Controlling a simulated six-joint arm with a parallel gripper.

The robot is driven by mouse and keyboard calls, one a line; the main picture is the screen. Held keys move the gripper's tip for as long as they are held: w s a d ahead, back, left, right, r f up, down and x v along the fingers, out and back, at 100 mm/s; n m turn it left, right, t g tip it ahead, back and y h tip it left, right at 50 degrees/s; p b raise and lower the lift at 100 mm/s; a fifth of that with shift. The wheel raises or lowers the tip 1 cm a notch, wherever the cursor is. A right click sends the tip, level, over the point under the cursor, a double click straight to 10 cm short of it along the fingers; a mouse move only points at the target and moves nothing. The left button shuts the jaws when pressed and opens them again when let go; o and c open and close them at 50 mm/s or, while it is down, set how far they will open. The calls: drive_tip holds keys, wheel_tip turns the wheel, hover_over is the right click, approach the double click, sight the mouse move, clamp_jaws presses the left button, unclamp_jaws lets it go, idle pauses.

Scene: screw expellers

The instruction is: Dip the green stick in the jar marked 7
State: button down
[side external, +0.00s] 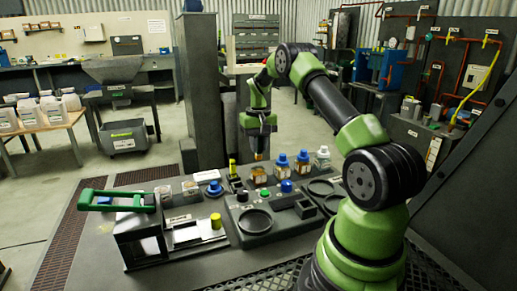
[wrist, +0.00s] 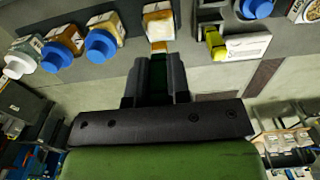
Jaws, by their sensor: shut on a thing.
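My gripper (side external: 258,148) points down and is shut on the green stick (wrist: 158,72), which shows dark green between the fingers in the wrist view. An orange tip (wrist: 159,47) sticks out past the fingers. Just beyond the tip is a lidless jar with amber contents (wrist: 158,22); in the side view this jar (side external: 259,176) stands below the gripper, with a gap between. To its right in the side view are two blue-capped jars (side external: 282,170) (side external: 302,164) and a white-capped jar (side external: 322,158). The jar numbers are too small to read.
A yellow stick (side external: 233,169) stands upright left of the open jar, beside a white label (wrist: 246,47) in the wrist view. A blue cap (side external: 287,186) and a dark block with round recesses (side external: 254,221) lie in front. A green-handled device (side external: 118,201) is at left.

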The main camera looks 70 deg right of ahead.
drive_tip(key=shift+r, duration=1.7)
drive_tip(key=shift+a, duration=0.1)
drive_tip(key=w+a+r+n, duration=0.2)
drive_tip(key=a, duration=0.6)
drive_tip(key=w+a+r+n, duration=0.2)
drive_tip(key=a+r+n, duration=0.1)
drive_tip(key=a, duration=0.5)
drive_tip(key=s+a+r+n, duration=0.2)
drive_tip(key=s+a+n, duration=0.2)
drive_tip(key=a, duration=0.9)
